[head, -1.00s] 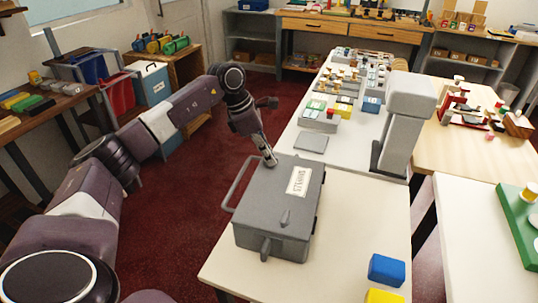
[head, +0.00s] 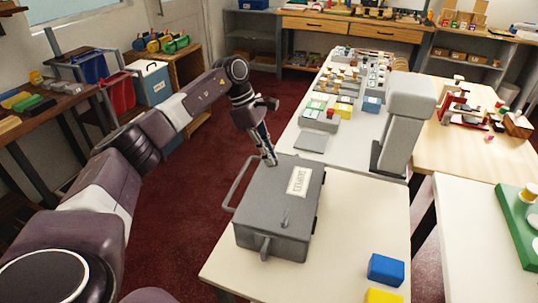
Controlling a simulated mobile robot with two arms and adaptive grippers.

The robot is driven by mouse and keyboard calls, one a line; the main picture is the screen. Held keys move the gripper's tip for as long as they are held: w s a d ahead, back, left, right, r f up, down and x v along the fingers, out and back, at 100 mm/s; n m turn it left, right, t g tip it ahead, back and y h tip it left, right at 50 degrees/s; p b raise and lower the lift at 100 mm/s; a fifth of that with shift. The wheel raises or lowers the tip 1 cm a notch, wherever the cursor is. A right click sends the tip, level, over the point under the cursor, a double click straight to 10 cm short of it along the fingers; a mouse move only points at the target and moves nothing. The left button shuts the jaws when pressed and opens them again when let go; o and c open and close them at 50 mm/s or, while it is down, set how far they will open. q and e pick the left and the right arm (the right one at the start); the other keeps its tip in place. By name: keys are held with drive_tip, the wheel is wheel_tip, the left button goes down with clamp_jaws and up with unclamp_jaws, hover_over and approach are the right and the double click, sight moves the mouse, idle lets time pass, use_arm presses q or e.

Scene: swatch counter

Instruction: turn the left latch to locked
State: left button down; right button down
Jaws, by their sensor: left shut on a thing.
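A closed grey case (head: 262,203) labelled "SAMPLES" lies on the near white table, with a carry handle (head: 234,180) on its left side. My left gripper (head: 270,158) points down at the far left corner of the case. It is shut on a small part there, which appears to be the left latch; the fingers mostly hide it, so its angle cannot be told. Another grey latch-like piece (head: 265,249) sticks out at the near end of the case, and a small raised piece (head: 285,219) stands on the lid. My right gripper is not in view.
A tall grey post-like device (head: 404,120) stands behind the case to the right. A blue block (head: 385,269) and a yellow block (head: 383,296) lie at the near right. The white table (head: 362,220) is bare right of the case.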

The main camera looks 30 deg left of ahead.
use_arm(q)
drive_tip(key=c, duration=2)
unclamp_jaws()
drive_tip(key=shift+c, duration=0.2)
drive_tip(key=v, duration=1.2)
drive_tip(key=shift+d+r, duration=0.1)
